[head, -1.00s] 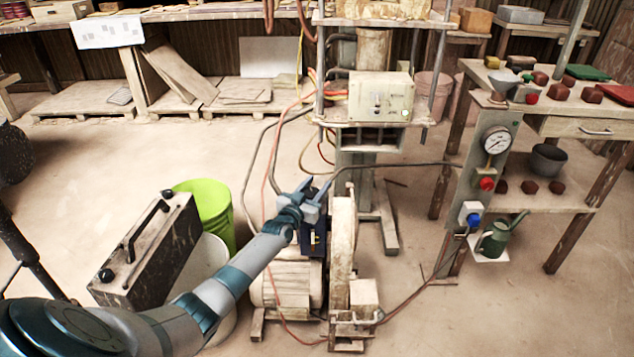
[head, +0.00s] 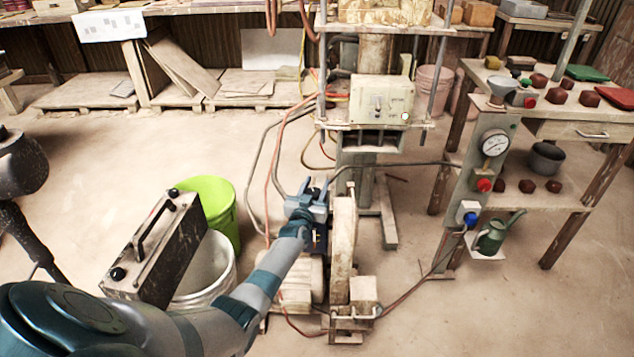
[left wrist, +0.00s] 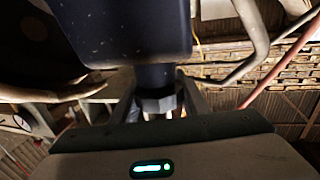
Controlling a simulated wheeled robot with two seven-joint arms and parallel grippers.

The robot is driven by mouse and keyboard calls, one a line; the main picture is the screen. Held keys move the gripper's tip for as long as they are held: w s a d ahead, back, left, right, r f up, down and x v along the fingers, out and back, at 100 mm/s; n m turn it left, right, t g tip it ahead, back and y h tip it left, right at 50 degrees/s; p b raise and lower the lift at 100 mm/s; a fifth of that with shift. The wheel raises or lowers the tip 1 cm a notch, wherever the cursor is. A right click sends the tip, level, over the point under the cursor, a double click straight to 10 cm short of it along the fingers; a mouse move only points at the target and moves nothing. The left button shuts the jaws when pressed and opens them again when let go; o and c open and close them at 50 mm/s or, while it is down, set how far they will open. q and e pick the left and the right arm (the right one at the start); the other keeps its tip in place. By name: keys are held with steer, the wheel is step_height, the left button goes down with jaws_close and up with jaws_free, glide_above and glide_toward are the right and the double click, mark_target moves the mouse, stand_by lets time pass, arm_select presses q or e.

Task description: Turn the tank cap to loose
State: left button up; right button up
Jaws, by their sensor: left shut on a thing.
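The tank (left wrist: 120,28) is a dark blue body at the top of the left wrist view, with a narrower neck below it. A small part of it shows in the head view (head: 319,238), mostly hidden behind my left arm. The dark tank cap (left wrist: 158,103) sits at the end of the neck, between the fingers. My left gripper (head: 315,191) is shut on the cap, one finger on each side. I cannot read any loose or tight mark on it. My right gripper is not in view.
A pale upright wheel guard (head: 343,250) stands close to the right of the gripper. Hoses (head: 262,160) hang behind it. A dark case (head: 160,250), a green bucket (head: 222,205) and a white bucket (head: 212,268) stand left. The press control box (head: 381,99) is above.

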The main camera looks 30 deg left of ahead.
arm_select(q)
steer(key=shift+a+r+n+g+y+p, duration=0.1)
steer(key=shift+n+g+y+p, duration=0.4)
steer(key=shift+n+y+p, duration=0.55)
steer(key=shift+s+a+y, duration=0.1)
steer(key=shift+y, duration=0.45)
steer(key=shift+a+n+g+y, duration=0.1)
steer(key=shift+n+g+y, duration=0.35)
steer(key=shift+g+y, duration=0.05)
steer(key=shift+s+a+f+n+g+y, duration=0.1)
steer(key=shift+s+f+n+g+y, duration=0.1)
steer(key=shift+n+g+y, duration=0.25)
steer(key=shift+a+n+g+y+b, duration=0.15)
steer(key=shift+n+g+y+b, duration=0.3)
steer(key=shift+y, duration=0.2)
steer(key=shift+s+a+n+g+y+b, duration=0.1)
steer(key=shift+s+n+g+y+b, duration=0.1)
steer(key=shift+n+g+y, duration=0.2)
steer(key=shift+s+a+n+g+y+b, duration=0.1)
steer(key=shift+n+g+y+b, duration=0.05)
steer(key=shift+n+g+y, duration=0.2)
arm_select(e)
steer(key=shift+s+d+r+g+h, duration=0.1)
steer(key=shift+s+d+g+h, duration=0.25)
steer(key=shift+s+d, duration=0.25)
arm_select(q)
steer(key=shift+r, duration=0.1)
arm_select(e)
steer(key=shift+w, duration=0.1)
